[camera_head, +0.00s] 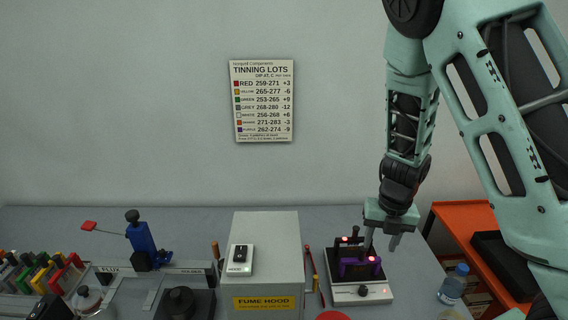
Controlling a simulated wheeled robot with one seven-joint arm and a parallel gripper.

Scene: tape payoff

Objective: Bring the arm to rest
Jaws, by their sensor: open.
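My arm comes down from the upper right of the head view, bent at the elbow. The gripper's fingers are apart. One finger overlaps the purple part (361,268) on the device in the picture, and I cannot tell whether they touch. Two red lights glow on the device.
A grey fume hood (265,268) stands left of the device. A blue tool (142,240) and several coloured holders (45,272) are farther left. A bottle (453,284) and an orange cart (462,232) are at right. A lot sign (263,100) hangs on the wall.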

